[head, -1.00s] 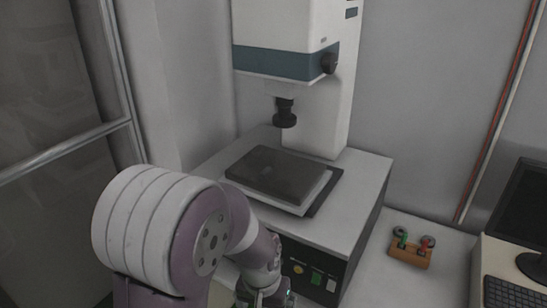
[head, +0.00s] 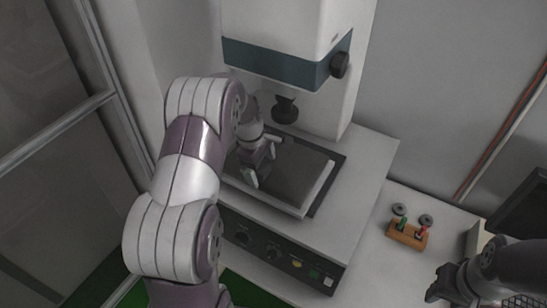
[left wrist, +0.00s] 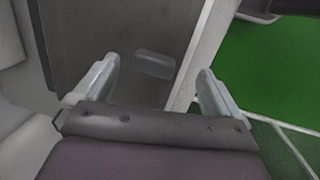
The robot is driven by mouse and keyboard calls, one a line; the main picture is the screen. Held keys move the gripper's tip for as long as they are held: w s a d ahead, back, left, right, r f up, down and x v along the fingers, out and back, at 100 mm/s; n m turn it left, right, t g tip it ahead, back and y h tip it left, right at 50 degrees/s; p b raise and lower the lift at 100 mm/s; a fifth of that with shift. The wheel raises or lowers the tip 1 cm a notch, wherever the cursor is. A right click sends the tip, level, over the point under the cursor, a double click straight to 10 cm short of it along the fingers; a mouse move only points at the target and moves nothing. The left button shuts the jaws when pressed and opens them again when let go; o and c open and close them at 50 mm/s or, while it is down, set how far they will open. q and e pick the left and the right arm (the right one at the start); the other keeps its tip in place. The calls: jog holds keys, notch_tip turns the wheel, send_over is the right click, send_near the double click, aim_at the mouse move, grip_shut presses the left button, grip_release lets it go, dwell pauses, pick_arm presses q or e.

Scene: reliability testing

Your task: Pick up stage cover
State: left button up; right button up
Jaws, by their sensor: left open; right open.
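The stage cover (head: 302,172) is a dark, flat rectangular plate lying on the white stage of the microscope-like machine. It fills the upper middle of the left wrist view (left wrist: 125,30), with a small lighter rectangular patch on it; I cannot tell whether that is a raised part. My left gripper (head: 262,162) is open over the left part of the cover and hides some of it. Its two fingers (left wrist: 153,90) stand apart with nothing gripped, and contact cannot be made out. My right gripper (head: 447,284) is at the lower right, away from the cover; its jaws are open.
The machine's head and black lens (head: 285,108) hang just behind the cover. Its base (head: 340,235) has knobs and buttons in front. A small wooden holder (head: 407,235) with red and green items stands to the right. A monitor (head: 522,212) is at the right edge.

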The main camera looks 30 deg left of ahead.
pick_arm(q)
jog(key=shift+w+d+f, duration=0.1)
jog(key=shift+w+f, duration=0.15)
jog(key=shift+f, duration=0.3)
jog(key=shift+w+d+f, duration=0.1)
jog(key=shift+w+f, duration=0.1)
jog(key=shift+f, duration=0.35)
jog(key=shift+s+d, duration=0.25)
jog(key=shift+s+r, duration=0.15)
jog(key=shift+c, duration=1.2)
jog(key=c, duration=1)
